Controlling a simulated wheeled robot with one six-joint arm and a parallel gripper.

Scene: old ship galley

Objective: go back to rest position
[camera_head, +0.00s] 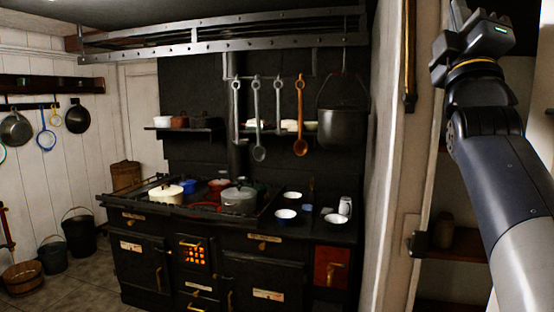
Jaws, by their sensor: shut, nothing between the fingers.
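My gripper (447,62) is at the upper right of the head view, at the end of my raised arm. My arm comes up from the lower right corner.
A black stove (210,245) stands at the centre, bearing a grey pot (239,200) and several bowls. Ladles and a cauldron (342,128) hang above it. Buckets (79,233) stand on the floor at left. A wall post (390,200) is left of my arm.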

